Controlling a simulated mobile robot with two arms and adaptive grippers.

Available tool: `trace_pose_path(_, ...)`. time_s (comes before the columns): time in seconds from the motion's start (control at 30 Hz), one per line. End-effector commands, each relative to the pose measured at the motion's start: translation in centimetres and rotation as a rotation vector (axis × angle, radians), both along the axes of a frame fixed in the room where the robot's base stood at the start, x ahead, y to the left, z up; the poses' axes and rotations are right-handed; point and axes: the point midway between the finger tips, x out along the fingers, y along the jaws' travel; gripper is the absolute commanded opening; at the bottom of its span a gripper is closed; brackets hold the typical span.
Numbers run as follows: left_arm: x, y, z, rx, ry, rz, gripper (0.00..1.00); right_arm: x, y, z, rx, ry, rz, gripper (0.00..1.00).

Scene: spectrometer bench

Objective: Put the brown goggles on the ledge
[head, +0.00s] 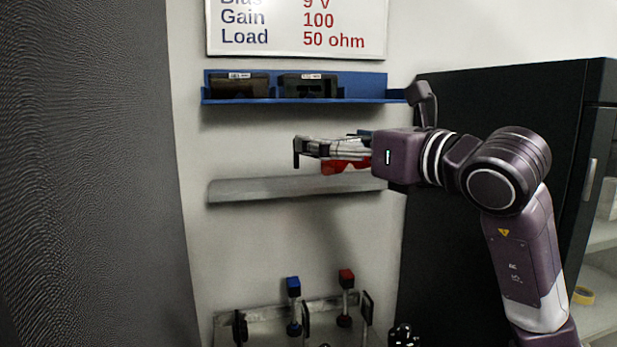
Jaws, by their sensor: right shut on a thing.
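My right gripper (305,150) reaches in from the right, in front of the wall above the grey ledge (290,189). It is shut on red-lensed goggles (345,167), which show just below the fingers, low over the ledge; the fingers hide part of them. I cannot tell whether they touch the ledge. The blue shelf (295,101) above holds two dark pairs of goggles: a dark brownish one (238,87) at left and a blackish one (308,87) at right. My left gripper is not in view.
A sign (297,28) hangs above the blue shelf. Below stands a bench plate (265,312) with a blue-topped post (293,287), a red-topped post (346,279) and dark mounts. A black cabinet (450,110) is at right. The ledge's left part looks bare.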

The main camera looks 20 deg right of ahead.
Motion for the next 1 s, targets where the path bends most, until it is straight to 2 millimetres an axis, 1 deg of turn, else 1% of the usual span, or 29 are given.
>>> trace_pose_path(0.03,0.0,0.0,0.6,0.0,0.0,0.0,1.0,1.1,0.0,0.1,0.004,0.007,0.001,0.64)
trace_pose_path(0.5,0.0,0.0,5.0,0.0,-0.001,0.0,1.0,13.7,-0.8,0.4,0.004,0.008,-0.002,0.64)
trace_pose_path(0.7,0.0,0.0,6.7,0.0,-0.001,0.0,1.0,18.0,-1.0,0.4,0.002,0.005,-0.001,0.64)
trace_pose_path(0.77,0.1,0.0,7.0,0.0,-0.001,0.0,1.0,18.9,-1.1,0.0,0.0,0.006,-0.003,0.64)
trace_pose_path(0.8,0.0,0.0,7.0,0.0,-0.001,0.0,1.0,18.7,-1.1,-1.1,-0.002,0.007,-0.002,0.64)
trace_pose_path(0.9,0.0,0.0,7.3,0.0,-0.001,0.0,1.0,18.6,-1.1,-2.3,-0.002,0.005,-0.002,0.64)
trace_pose_path(1.0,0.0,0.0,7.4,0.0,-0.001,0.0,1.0,18.6,-1.1,-2.9,-0.001,0.002,-0.002,0.64)
